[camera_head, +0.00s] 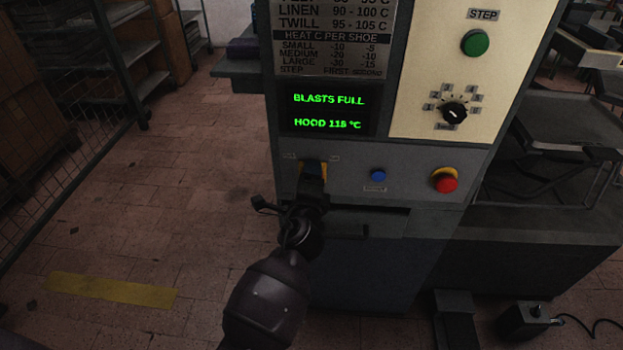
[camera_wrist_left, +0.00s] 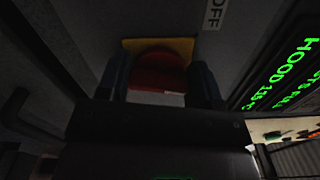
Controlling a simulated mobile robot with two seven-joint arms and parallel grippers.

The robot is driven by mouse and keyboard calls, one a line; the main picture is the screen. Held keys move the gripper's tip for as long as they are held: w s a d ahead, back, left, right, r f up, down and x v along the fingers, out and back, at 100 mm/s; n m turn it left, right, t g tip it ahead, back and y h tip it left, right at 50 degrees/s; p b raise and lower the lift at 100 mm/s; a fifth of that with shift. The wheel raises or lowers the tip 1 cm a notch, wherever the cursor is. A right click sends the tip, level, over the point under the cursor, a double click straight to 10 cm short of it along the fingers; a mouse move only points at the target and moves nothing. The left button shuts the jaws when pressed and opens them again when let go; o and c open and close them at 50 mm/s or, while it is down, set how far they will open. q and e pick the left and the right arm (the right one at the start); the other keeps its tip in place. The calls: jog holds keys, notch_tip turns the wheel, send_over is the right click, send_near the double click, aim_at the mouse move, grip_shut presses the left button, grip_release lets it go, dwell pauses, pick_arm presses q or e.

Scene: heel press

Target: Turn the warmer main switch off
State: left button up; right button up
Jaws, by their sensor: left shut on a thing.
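The warmer main switch is a red handle (camera_wrist_left: 158,72) on a yellow plate (camera_wrist_left: 130,45), seen in the left wrist view. In the head view a bit of the yellow plate (camera_head: 323,168) shows at the lower left of the machine's front panel, behind my gripper. My left gripper (camera_head: 313,175) reaches the switch, with its fingers on both sides of the red handle, shut on it. An OFF label (camera_wrist_left: 213,14) sits beside the plate. The handle's exact angle is hard to tell. My right gripper is not in view.
A blue button (camera_head: 378,175) and a red emergency button (camera_head: 445,182) sit right of the switch. A black dial (camera_head: 454,113) and green STEP button (camera_head: 475,43) are higher up.

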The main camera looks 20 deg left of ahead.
pick_arm(q)
jog(key=shift+f+n+b, duration=0.15)
jog(key=shift+n+b, duration=0.2)
jog(key=shift+n, duration=0.75)
jog(key=o, duration=0.9)
jog(key=shift+s, duration=0.1)
